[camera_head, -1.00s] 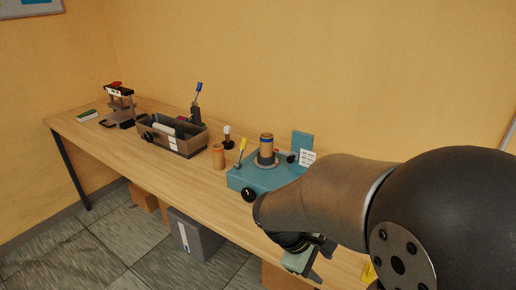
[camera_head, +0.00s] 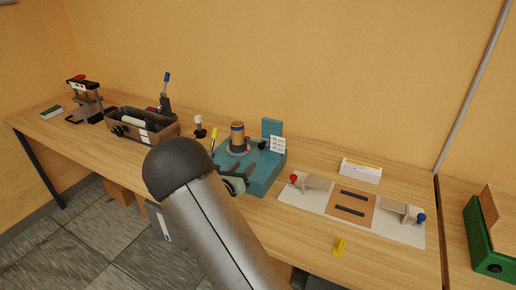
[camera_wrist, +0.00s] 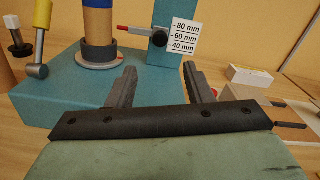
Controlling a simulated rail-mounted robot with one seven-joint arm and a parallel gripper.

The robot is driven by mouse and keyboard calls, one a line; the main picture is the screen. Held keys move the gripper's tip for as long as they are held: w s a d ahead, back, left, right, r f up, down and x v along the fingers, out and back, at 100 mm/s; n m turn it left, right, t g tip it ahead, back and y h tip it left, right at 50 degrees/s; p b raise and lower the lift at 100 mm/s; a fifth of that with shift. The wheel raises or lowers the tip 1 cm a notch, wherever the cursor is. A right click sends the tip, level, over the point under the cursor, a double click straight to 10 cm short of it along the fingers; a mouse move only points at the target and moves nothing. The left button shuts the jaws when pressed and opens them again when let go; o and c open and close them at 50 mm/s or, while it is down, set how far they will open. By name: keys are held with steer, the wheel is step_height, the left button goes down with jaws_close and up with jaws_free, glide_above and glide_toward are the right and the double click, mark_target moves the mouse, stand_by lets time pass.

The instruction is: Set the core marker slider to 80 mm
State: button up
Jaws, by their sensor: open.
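The core marker slider shows in the wrist view as a black knob (camera_wrist: 159,38) with a thin red pointer, on a teal upright post (camera_wrist: 163,60). The knob sits roughly level with the 60 mm line of the white scale card (camera_wrist: 185,36), which reads 80, 60 and 40 mm. In the head view the knob (camera_head: 262,145) is small, and its pointer cannot be made out. My gripper (camera_wrist: 159,72) is open and empty, with its fingers apart below and in front of the knob. In the head view my gripper (camera_head: 232,168) is at the teal base's front.
A brown core with a blue band (camera_wrist: 98,20) stands in a dark collar on the teal base (camera_wrist: 70,85), left of the post. A yellow-handled lever (camera_wrist: 41,40) is further left. A white fixture board (camera_head: 320,203) lies to the right, with a white box (camera_head: 361,170) behind it.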

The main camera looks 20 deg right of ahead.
mark_target(261, 147)
steer(key=p+x, duration=0.2)
steer(key=x, duration=1)
steer(key=shift+c, duration=0.3)
